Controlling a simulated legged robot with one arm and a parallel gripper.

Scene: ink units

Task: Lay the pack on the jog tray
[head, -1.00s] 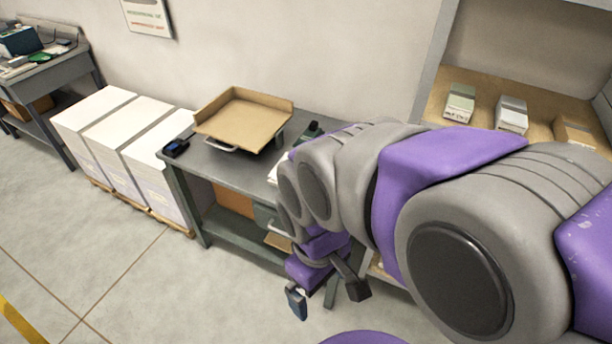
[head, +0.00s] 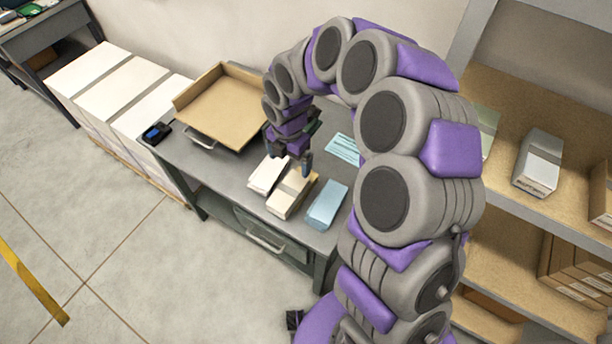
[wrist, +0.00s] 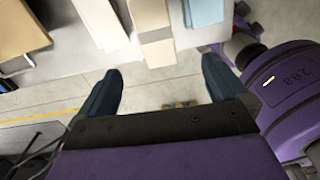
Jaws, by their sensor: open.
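The jog tray (head: 228,106), a tan tray with raised walls, sits on the grey bench (head: 218,170). My gripper (head: 292,162) is open and empty, pointing down close to the white and cream packs. In the wrist view, my gripper (wrist: 160,64) has its fingers spread, with the cream pack (wrist: 152,35) ahead between them. The tray corner (wrist: 18,28) shows at left.
A small dark device (head: 157,133) sits at the bench's left end. A pale blue sheet (head: 342,148) lies behind the packs. Tall white paper stacks (head: 110,90) stand left of the bench. A wooden shelf (head: 500,112) with boxes is at right.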

